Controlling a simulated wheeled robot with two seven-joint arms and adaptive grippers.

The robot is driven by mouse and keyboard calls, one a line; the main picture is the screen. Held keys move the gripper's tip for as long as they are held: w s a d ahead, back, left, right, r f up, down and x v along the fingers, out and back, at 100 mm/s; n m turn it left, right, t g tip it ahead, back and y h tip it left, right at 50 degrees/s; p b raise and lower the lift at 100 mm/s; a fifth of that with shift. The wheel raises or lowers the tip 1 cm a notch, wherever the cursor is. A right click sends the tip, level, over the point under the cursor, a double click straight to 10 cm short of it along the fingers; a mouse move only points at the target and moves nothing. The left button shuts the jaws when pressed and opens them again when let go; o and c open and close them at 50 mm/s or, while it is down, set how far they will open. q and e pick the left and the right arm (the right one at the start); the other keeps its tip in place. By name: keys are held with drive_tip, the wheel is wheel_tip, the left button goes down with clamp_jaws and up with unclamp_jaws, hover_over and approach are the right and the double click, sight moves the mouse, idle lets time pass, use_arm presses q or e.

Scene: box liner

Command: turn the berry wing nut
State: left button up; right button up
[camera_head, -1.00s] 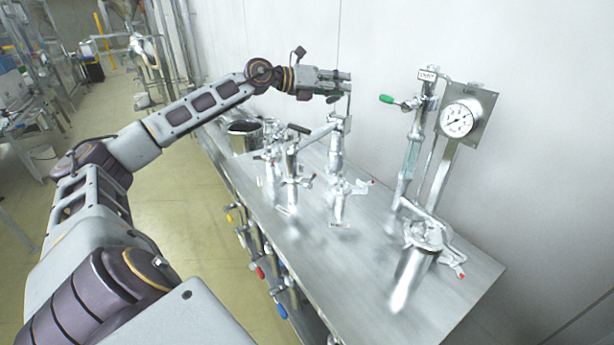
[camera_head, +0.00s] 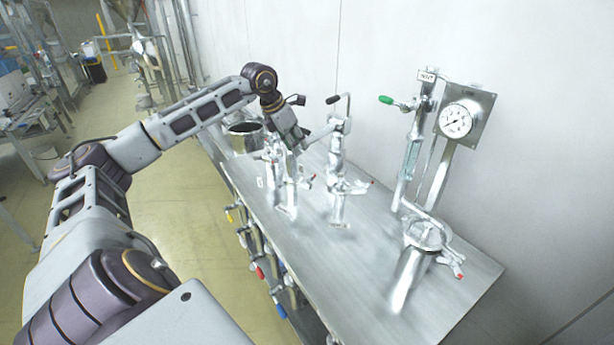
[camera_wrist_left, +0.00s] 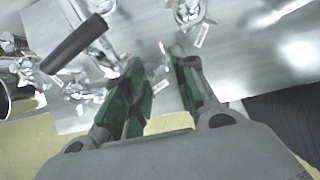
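My left gripper (camera_head: 300,143) points down over the middle group of steel fittings on the bench. In the left wrist view its two green-padded fingers (camera_wrist_left: 161,78) stand apart with nothing held between them. Small red-tipped clamp wing nuts show on the middle fitting (camera_head: 371,183) and on the front right vessel (camera_head: 459,277). I cannot tell which one is the berry wing nut. The fitting below the gripper (camera_head: 287,190) is partly hidden by the hand. My right gripper is not in view.
A black handle (camera_wrist_left: 73,45) lies close left of the fingers. A steel pot (camera_head: 244,137) stands at the bench's far left. A pressure gauge (camera_head: 456,121) and a green-handled valve (camera_head: 388,99) stand at the back right. The bench's front (camera_head: 340,280) is clear.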

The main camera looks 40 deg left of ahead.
sight(305, 177)
use_arm(q)
drive_tip(key=shift+s+a+f+g, duration=0.15)
drive_tip(key=shift+s+f+g, duration=0.2)
drive_tip(key=shift+s, duration=0.25)
drive_tip(key=p+x, duration=0.1)
drive_tip(key=x, duration=1)
drive_tip(key=shift+w+f+p, duration=0.2)
drive_tip(key=shift+f+p, duration=0.05)
drive_tip(key=shift+p, duration=0.1)
drive_tip(key=shift+x, duration=0.85)
drive_tip(key=shift+f, duration=0.2)
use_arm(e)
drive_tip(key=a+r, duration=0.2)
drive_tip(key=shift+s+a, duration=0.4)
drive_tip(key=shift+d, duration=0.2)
